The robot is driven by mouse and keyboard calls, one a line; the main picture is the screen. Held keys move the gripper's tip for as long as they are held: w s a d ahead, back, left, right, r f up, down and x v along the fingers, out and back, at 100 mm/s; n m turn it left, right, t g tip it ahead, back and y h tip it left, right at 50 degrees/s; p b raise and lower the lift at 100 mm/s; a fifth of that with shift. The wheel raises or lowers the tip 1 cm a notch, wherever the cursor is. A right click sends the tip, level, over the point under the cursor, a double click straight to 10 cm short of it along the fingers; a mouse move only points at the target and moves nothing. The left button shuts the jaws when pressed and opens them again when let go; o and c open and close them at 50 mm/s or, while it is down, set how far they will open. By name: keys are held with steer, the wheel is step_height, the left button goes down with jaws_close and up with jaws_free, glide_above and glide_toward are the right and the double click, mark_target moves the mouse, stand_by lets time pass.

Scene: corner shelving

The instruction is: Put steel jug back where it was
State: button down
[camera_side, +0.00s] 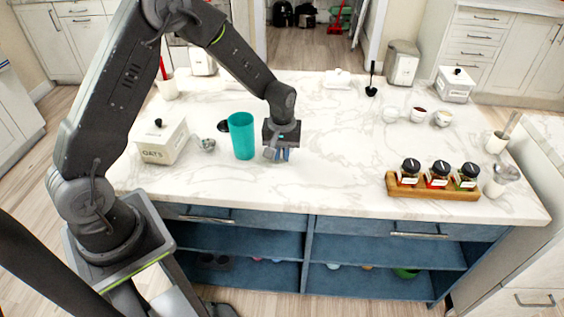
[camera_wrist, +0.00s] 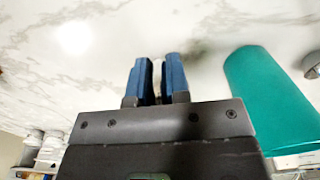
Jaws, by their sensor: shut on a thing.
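My gripper (camera_side: 281,156) points down close above the counter, just right of a teal tumbler (camera_side: 242,136). A small steel vessel (camera_side: 207,144) sits left of the tumbler and may be the steel jug; a metallic edge (camera_wrist: 313,66) shows at the right of the wrist view. No jug body is visible between the fingers.
A white oats box (camera_side: 160,142) and a dark round item (camera_side: 223,126) are at left. A wooden rack (camera_side: 432,190) with spice jars is at front right. Small bowls (camera_side: 419,114) stand farther back. The counter's middle right is clear. Open shelves (camera_side: 378,252) lie below.

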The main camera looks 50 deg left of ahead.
mark_target(282, 172)
steer(key=shift+f, duration=1.95)
steer(key=c, duration=1.1)
jaws_free()
steer(key=shift+f, duration=0.15)
